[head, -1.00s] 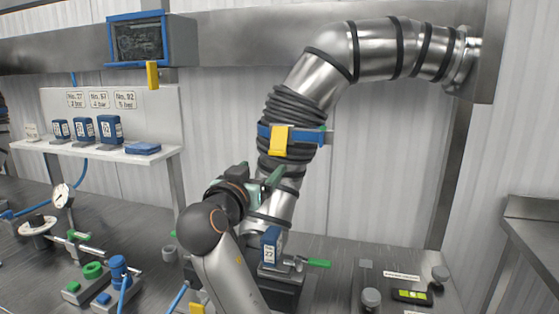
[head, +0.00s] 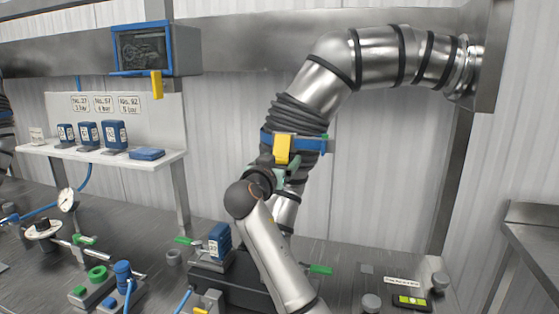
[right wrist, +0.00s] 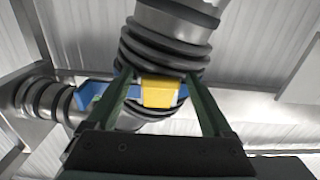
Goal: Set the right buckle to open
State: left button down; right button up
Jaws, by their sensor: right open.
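The yellow buckle (head: 282,147) sits on a blue clamp band (head: 309,144) around the ribbed dark sleeve of the big steel pipe. It hangs down in front of the band. My right gripper (head: 279,168) is just below it, pointing up at the pipe. In the right wrist view the green fingers (right wrist: 158,82) are open, with the yellow buckle (right wrist: 158,93) between them, nearer the middle; I cannot tell whether they touch it. The blue band (right wrist: 93,93) shows left of the fingers. My left gripper is not in view.
The steel pipe (head: 386,55) bends to the wall at upper right. A blue-framed box (head: 143,50) with another yellow buckle (head: 157,84) is at upper left. Below my arm stand a blue canister (head: 219,242) and green-handled parts. A shelf (head: 55,151) holds blue canisters.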

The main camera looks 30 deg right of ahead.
jog(key=shift+c, duration=0.2)
grip_shut()
dwell(0.4)
